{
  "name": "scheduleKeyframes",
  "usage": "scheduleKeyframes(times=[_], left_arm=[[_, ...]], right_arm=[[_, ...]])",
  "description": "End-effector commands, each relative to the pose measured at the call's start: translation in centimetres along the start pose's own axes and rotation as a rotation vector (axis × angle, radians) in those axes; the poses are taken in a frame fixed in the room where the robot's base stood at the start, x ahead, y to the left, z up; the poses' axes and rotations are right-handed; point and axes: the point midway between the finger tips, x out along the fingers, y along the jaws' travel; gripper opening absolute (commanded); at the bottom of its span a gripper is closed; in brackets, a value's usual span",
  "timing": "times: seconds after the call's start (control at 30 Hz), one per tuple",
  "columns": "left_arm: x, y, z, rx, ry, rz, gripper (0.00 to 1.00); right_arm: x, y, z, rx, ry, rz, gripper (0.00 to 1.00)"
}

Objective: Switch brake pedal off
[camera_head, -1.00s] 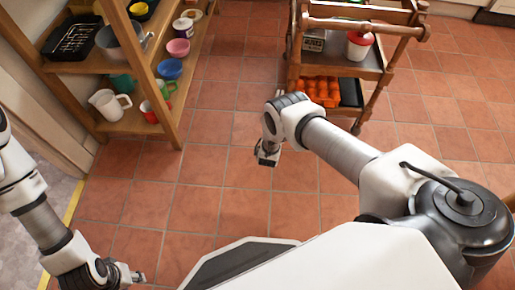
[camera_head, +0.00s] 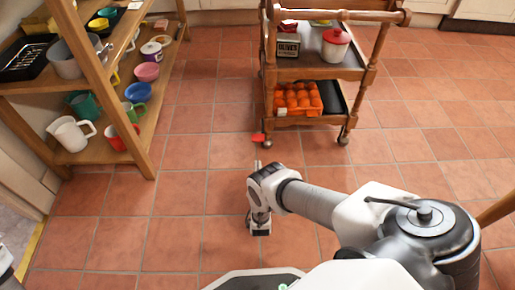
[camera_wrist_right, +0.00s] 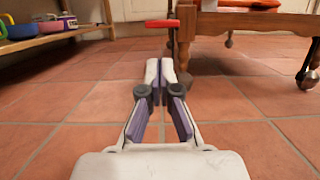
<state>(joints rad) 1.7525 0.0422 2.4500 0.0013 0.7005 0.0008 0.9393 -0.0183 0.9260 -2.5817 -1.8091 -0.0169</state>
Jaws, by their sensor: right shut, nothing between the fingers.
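The brake pedal is a small red bar (camera_head: 258,138) low at the front left leg of the wooden trolley (camera_head: 310,72). It also shows in the wrist view as a flat red bar (camera_wrist_right: 157,22) sticking out left from the trolley's leg. My right gripper (camera_head: 258,164) points toward the trolley, low above the floor, and lies just short of the pedal in the head view. In the wrist view its fingers (camera_wrist_right: 159,72) are shut and empty, with the pedal beyond and above their tips; they look apart from it. My left gripper is out of view.
The trolley stands on castors and carries an orange tray of round items (camera_head: 297,98), a tin and a red-lidded jar (camera_head: 335,43). A wooden shelf (camera_head: 150,150) with cups, bowls and a white jug (camera_head: 71,134) stands at the left. The tiled floor between is clear.

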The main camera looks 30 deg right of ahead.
Motion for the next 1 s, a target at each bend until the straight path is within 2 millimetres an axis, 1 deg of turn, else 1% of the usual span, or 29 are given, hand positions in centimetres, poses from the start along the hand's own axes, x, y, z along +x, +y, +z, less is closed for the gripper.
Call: scheduleKeyframes(times=[0.03, 0.2, 0.3, 0.4, 0.57, 0.87, 1.0], left_arm=[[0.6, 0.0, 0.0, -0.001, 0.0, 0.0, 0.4], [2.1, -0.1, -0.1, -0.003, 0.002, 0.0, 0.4], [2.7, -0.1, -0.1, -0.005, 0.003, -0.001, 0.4], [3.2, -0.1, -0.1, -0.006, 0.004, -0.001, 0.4], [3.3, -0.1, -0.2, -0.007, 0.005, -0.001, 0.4], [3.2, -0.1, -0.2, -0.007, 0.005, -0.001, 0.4], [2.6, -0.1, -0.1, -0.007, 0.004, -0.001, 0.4]], right_arm=[[0.9, 0.0, -0.2, 0.0, -0.004, -0.002, 0.0], [4.5, 0.0, -0.3, 0.001, -0.005, -0.002, 0.0], [6.3, -0.1, -0.3, 0.0, -0.004, -0.003, 0.0], [7.6, 0.0, -0.2, 0.0, -0.003, -0.001, 0.0], [8.5, -0.1, -0.1, -0.001, -0.001, -0.001, 0.0], [8.5, 0.0, 0.1, 0.0, 0.001, -0.001, 0.0], [8.3, 0.5, 0.5, 0.001, 0.022, 0.0, 0.0]])
